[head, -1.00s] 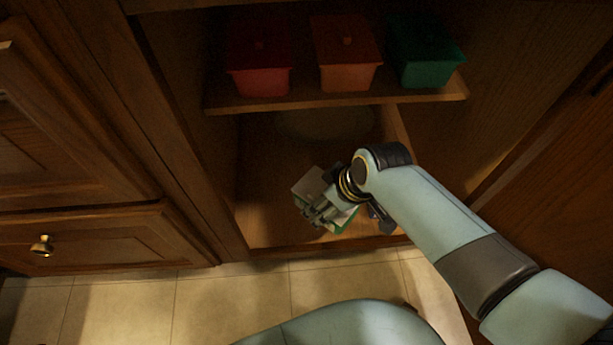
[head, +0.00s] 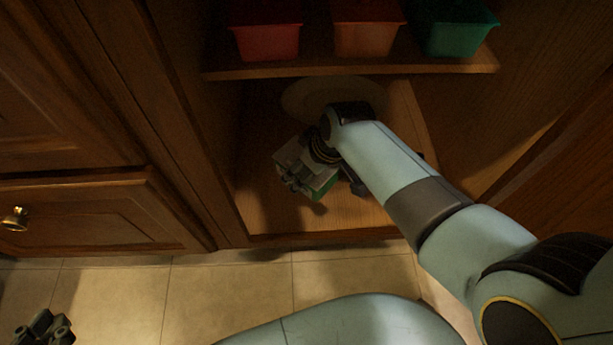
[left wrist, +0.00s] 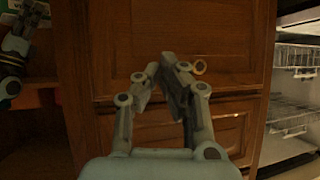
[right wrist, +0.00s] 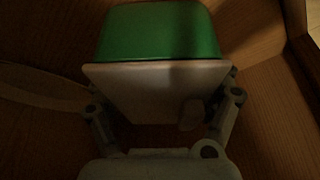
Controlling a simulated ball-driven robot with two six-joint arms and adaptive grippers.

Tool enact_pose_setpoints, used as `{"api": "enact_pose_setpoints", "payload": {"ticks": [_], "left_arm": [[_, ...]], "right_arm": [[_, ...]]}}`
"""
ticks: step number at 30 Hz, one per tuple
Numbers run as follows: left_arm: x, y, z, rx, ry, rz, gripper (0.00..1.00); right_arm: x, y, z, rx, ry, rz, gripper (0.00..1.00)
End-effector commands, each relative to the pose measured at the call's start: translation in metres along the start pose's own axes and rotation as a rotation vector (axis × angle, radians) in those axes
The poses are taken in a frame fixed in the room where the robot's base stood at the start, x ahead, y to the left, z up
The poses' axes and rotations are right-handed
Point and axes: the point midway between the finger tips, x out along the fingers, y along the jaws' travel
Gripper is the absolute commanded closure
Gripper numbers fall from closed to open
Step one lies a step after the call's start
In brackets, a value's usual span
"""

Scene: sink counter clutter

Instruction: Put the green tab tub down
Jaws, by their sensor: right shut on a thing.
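The green tab tub (head: 322,188) has a green body and a pale lid. It is low inside the open cabinet, over the wooden floor. My right gripper (head: 300,182) is shut on it. In the right wrist view the green body (right wrist: 158,32) lies beyond the pale lid (right wrist: 155,88), with the fingers on either side. I cannot tell whether the tub touches the cabinet floor. My left gripper (head: 45,330) is at the lower left, outside the cabinet. In the left wrist view its fingers (left wrist: 160,72) are slightly apart and empty.
A shelf (head: 350,66) above carries red (head: 266,40), orange (head: 368,38) and green (head: 455,36) tubs. Bare floor (head: 365,215) shows at the front right, near the side wall.

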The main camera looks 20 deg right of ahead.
Motion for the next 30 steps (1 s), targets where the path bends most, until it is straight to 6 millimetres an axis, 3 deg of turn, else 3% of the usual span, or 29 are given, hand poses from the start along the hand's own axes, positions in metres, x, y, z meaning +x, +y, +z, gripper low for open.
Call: {"api": "enact_pose_setpoints", "payload": {"ticks": [5,18,24,30], "left_arm": [[0.009,0.0,-0.028,0.011,0.133,0.0,1.0],[0.01,0.0,-0.152,0.058,0.627,0.003,1.0],[0.004,0.001,-0.175,0.067,0.719,0.004,1.0],[0.003,0.001,-0.177,0.068,0.725,0.004,1.0]], "right_arm": [[0.009,0.0,0.005,0.0,-0.001,-0.001,0.57],[0.03,0.0,0.013,0.0,0.001,0.0,0.57],[0.032,0.0,0.013,0.0,0.002,0.001,0.57],[0.032,0.001,0.012,0.0,0.003,0.001,0.57]]}}
